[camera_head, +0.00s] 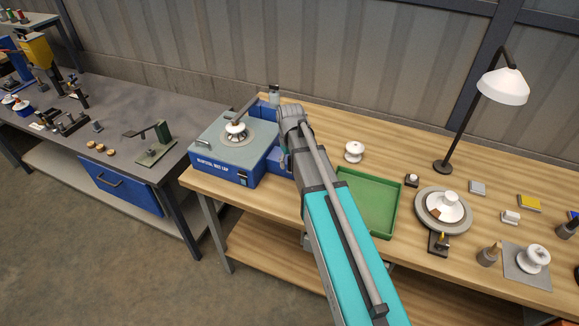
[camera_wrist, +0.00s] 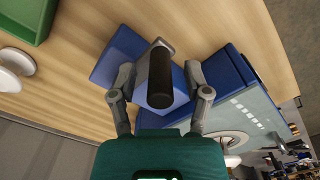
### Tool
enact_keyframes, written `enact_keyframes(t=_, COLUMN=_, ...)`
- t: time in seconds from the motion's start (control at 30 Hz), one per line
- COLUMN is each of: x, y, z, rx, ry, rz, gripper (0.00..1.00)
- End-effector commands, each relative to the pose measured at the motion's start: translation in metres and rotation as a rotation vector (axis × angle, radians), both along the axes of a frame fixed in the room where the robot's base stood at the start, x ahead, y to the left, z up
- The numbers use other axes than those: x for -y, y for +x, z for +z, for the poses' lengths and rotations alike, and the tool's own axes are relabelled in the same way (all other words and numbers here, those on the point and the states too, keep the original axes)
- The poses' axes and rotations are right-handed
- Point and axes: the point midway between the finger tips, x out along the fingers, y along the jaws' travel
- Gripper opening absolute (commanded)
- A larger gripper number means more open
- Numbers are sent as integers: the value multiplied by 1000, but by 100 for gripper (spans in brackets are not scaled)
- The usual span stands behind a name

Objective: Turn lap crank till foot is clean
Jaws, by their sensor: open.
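The blue wet lap (camera_head: 222,160) stands on the left end of the wooden bench. A white insulator (camera_head: 236,128) sits on its round grey plate, under a grey arm. In the wrist view the lap's body (camera_wrist: 247,108) is at the right, with part of the plate below it. The crank's dark handle (camera_wrist: 160,78) points toward the wrist camera, over a blue housing (camera_wrist: 117,58). My gripper (camera_wrist: 159,84) is open, with one finger on each side of the handle and gaps showing. In the head view my arm hides the gripper's fingers and the crank.
A green tray (camera_head: 369,203) lies right of my arm, and a white insulator (camera_head: 354,151) stands behind it. A turntable (camera_head: 444,226) with a white piece and a lamp (camera_head: 502,87) are farther right. A grey bench (camera_head: 120,100) with tools stands at the left.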

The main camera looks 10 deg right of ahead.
Motion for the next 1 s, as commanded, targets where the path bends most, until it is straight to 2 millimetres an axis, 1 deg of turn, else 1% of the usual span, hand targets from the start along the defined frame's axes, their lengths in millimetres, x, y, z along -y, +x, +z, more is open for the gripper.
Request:
enact_keyframes(t=0.1, x=0, y=0, z=-4, rx=0, ry=0, rz=0, gripper=62)
enact_keyframes(t=0.43, x=0, y=0, z=-4, rx=0, ry=0, rz=0, gripper=62)
enact_keyframes(t=0.47, x=0, y=0, z=-4, rx=0, ry=0, rz=0, gripper=61)
enact_keyframes(t=0.5, x=0, y=0, z=-4, rx=0, ry=0, rz=0, gripper=53)
enact_keyframes(t=0.57, x=0, y=0, z=-4, rx=0, ry=0, rz=0, gripper=42)
enact_keyframes(t=0.7, x=0, y=0, z=-3, rx=0, ry=0, rz=0, gripper=16)
enact_keyframes(t=0.8, x=0, y=0, z=-3, rx=0, ry=0, rz=0, gripper=0)
enact_keyframes(t=0.97, x=0, y=0, z=-4, rx=0, ry=0, rz=0, gripper=0)
enact_keyframes(t=1.0, x=-4, y=0, z=-4, rx=0, ry=0, rz=-1, gripper=0)
